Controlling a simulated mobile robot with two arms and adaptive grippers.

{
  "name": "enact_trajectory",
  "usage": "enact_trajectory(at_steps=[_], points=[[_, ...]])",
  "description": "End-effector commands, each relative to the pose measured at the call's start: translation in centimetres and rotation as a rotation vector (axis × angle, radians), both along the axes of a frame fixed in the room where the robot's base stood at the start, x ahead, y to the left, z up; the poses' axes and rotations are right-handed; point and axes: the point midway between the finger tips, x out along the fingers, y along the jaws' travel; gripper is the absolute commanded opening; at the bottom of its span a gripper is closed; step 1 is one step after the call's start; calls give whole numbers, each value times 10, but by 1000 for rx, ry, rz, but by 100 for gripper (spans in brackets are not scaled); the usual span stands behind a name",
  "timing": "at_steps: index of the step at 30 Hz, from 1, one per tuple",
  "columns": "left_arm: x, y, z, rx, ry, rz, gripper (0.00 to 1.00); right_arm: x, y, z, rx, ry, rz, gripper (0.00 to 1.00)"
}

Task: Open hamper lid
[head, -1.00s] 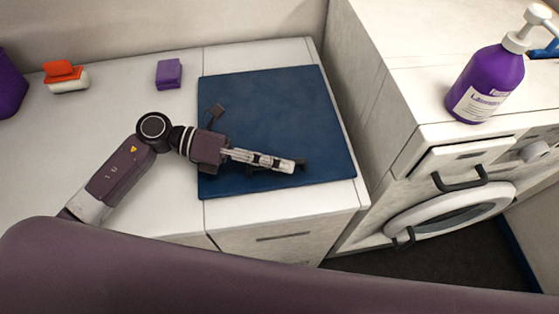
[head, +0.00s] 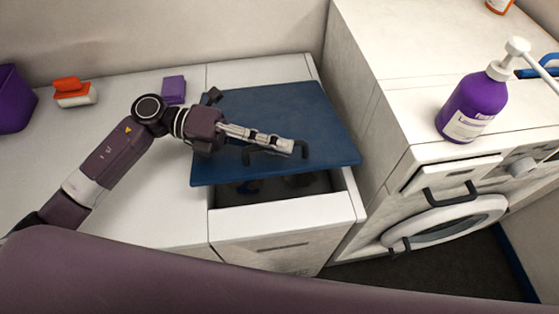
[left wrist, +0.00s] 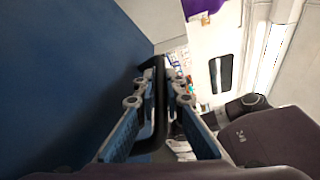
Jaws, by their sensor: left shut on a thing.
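The blue hamper lid (head: 300,115) is tilted up in the head view, its front edge raised above the white hamper (head: 285,222). A dark opening (head: 285,188) shows under that edge, with dim contents that I cannot make out. My left gripper (head: 286,147) is at the front of the lid, shut on its black handle (head: 303,150). In the left wrist view the fingers (left wrist: 160,120) stand on either side of the black handle (left wrist: 160,85), with the blue lid (left wrist: 70,75) on the left. My right gripper is not in view.
A purple pump bottle (head: 473,105) stands on the white washer cabinet (head: 400,60) at the right. A purple block (head: 174,90), an orange-and-white brush (head: 74,92) and a purple bin (head: 12,100) are on the counter (head: 120,215) at left.

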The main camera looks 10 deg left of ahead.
Motion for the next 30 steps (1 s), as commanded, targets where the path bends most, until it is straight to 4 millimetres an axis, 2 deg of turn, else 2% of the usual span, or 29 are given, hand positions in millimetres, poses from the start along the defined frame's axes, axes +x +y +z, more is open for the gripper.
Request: enact_trajectory(at_steps=[1, 3, 12, 19, 30], points=[[7, 2, 18, -11, 29, 2, 0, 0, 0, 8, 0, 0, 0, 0], [15, 5, 33, -27, 80, 2, 0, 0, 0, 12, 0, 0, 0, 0], [46, 15, 81, -83, 248, 1, 0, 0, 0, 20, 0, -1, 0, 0], [59, 19, 97, -104, 311, 2, 0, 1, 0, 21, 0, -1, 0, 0], [62, 20, 99, -108, 328, 1, 0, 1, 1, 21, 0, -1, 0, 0]])
